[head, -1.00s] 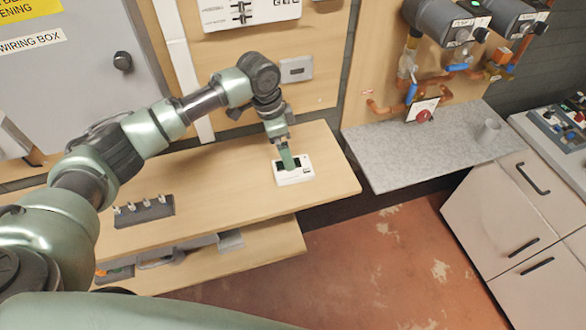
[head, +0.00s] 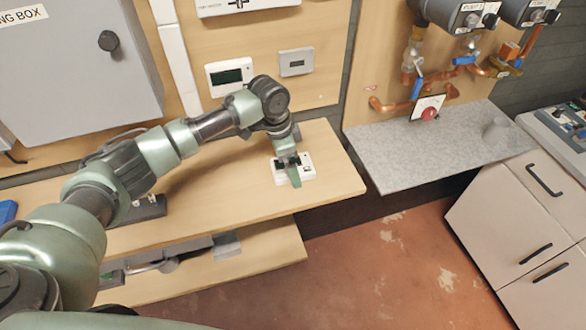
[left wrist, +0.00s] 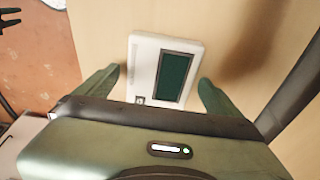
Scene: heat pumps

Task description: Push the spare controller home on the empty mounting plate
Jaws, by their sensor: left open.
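The spare controller (head: 307,168) is a white box lying on the upper wooden shelf near its right end. In the left wrist view the controller (left wrist: 145,70) shows its dark green screen face. My left gripper (head: 290,168) is above it, pointing down, and partly hides it in the head view. In the left wrist view the fingers of my left gripper (left wrist: 157,90) are open, one on each side of the controller, with gaps visible. A small grey plate (head: 296,62), seemingly the empty mounting plate, is on the wooden wall panel. My right gripper is not in view.
A similar white controller (head: 230,75) hangs on the panel left of the plate. A dark holder (head: 145,210) stands on the shelf (head: 225,203) under my arm. A grey counter (head: 425,150) with pipes and a red knob above is to the right.

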